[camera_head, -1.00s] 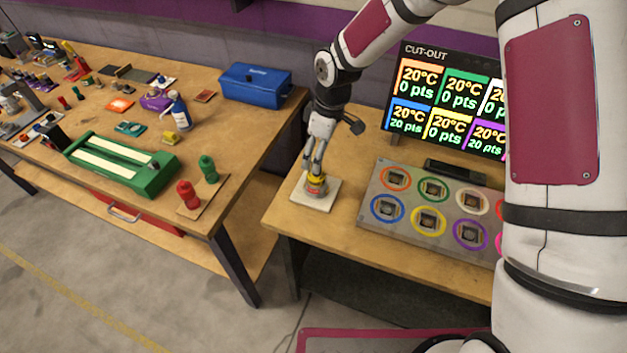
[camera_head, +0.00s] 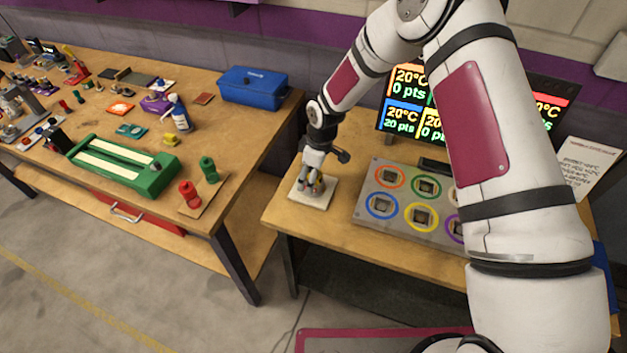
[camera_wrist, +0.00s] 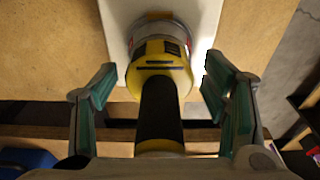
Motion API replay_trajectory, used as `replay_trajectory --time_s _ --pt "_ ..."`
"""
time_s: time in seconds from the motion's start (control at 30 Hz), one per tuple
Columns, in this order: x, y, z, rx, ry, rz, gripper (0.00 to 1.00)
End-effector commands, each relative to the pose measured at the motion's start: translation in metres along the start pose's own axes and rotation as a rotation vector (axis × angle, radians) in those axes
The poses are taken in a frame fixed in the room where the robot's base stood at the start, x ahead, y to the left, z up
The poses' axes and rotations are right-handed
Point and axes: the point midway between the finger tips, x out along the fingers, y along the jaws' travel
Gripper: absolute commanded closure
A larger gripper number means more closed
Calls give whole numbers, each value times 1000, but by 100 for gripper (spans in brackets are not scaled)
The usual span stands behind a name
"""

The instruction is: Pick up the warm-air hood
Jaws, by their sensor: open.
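The warm-air hood (camera_wrist: 158,68) is a yellow and black piece with a black grip and a grey, round base end. It stands on a white square plate (camera_head: 323,202) at the left front corner of the right bench. My gripper (camera_wrist: 160,88) is open, with one green-padded finger on each side of the hood; gaps show on both sides. In the head view my gripper (camera_head: 312,178) is down around the hood and hides most of it.
Right of the plate lies a grey board (camera_head: 372,226) with coloured rings around square sockets. A lit temperature screen (camera_head: 403,108) stands behind it. On the left bench are a green track (camera_head: 120,165), a blue toolbox (camera_head: 254,84) and red and green pegs. A gap separates the benches.

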Motion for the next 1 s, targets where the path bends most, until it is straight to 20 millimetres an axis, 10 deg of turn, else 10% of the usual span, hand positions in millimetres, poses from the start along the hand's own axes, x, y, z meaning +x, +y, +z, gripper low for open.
replay_trajectory --time_s 0.17,0.5,1.0 --pt "0 0 0 0 0 0 32" --pt "0 1 0 0 1 1 100" --pt "-13 2 -2 0 1 3 100"
